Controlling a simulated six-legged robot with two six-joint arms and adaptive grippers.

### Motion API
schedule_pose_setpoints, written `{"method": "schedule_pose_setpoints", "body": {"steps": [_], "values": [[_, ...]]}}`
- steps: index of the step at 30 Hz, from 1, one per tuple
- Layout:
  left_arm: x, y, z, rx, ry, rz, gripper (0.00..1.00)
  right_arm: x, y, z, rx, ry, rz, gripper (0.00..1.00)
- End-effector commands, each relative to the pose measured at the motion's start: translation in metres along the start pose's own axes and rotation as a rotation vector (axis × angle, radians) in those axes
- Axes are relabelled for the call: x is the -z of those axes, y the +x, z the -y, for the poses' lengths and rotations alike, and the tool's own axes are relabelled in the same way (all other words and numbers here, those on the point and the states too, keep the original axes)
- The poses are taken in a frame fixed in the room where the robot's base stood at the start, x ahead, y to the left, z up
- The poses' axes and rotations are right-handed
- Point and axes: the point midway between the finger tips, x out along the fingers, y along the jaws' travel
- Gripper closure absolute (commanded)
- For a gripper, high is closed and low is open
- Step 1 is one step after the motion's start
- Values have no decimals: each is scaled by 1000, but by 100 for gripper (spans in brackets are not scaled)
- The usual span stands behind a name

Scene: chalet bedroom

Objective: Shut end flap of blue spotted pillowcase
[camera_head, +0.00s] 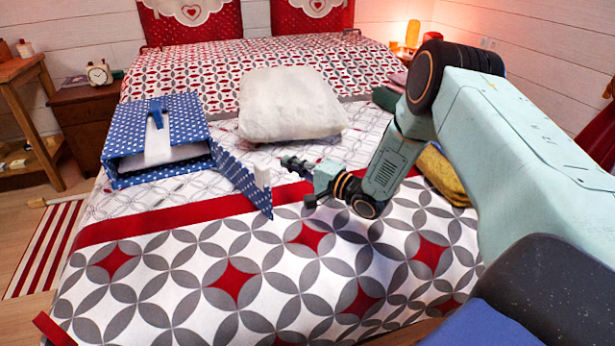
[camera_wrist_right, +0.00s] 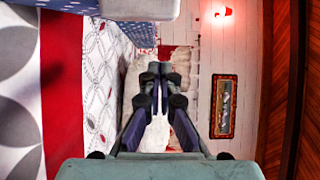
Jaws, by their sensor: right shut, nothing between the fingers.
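The blue pillowcase with white spots (camera_head: 185,122) lies on the bed like a box, its open end facing the front and showing a pale inside. A blue tab (camera_head: 156,113) stands on its top. The spotted end flap (camera_head: 240,180) stands swung out from the right side of the opening, with a white tab (camera_head: 263,178) near its free end. My right gripper (camera_head: 290,162) is shut and empty, just right of the flap and apart from it. In the right wrist view, the gripper's fingertips (camera_wrist_right: 160,72) are together, with spotted blue cloth at the top left. My left gripper is out of view.
A white pillow (camera_head: 290,105) lies behind my right gripper. Folded cloths, including a yellow one (camera_head: 440,175), lie at the bed's right side. The patterned bedspread (camera_head: 200,280) in front is clear. A nightstand (camera_head: 90,120) with a clock stands at the left.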

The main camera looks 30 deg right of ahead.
Motion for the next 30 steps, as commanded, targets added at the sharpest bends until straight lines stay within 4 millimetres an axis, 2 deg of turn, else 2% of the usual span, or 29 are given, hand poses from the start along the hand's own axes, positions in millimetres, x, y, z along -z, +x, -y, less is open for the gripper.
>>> {"method": "schedule_pose_setpoints", "body": {"steps": [1, 3, 9, 30], "values": [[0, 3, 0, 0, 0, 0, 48, -11, 2, -2, -2, 4, 4, 100], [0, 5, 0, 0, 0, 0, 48, -20, 4, -2, -2, 3, 3, 100], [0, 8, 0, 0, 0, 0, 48, -35, 9, 0, 0, 1, 2, 100], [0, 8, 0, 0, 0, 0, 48, -39, 9, 0, -1, 1, -20, 100]]}}
